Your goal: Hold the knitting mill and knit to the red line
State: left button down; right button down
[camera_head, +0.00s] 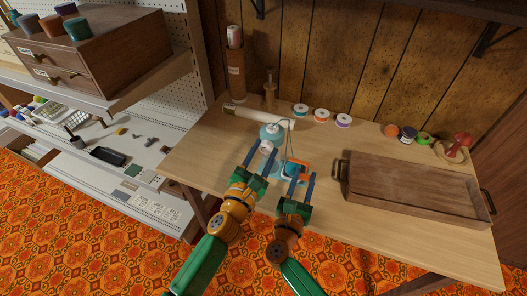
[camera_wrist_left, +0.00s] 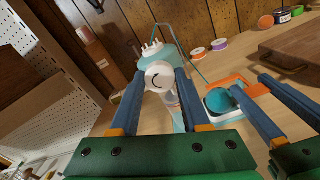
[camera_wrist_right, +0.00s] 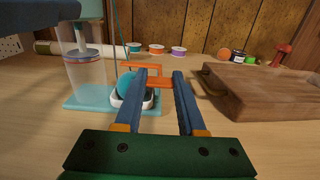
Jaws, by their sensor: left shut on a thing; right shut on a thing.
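The knitting mill (camera_head: 270,131) stands on the table, with a teal top, a clear tube (camera_wrist_right: 85,85) and a teal base (camera_wrist_right: 90,103). My left gripper (camera_head: 261,161) is shut on its white round crank knob (camera_wrist_left: 158,77), which carries a curved arrow. My right gripper (camera_head: 301,177) is shut on the orange handle (camera_wrist_right: 155,83) at the base. A teal yarn ball (camera_wrist_right: 128,84) sits in a white cup beside the tube, and a thin strand rises from it.
A brown wooden tray (camera_head: 415,192) lies to the right of the mill. Several thread spools (camera_head: 322,115) stand along the wall. A pale roll (camera_head: 255,116) lies behind the mill. The table front edge is close to my arms.

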pick_arm(q)
jog(key=shift+m, duration=2.6)
jog(key=shift+c, duration=1.9)
grip_release()
jog(key=v, duration=1.2)
jog(key=shift+a, duration=0.1)
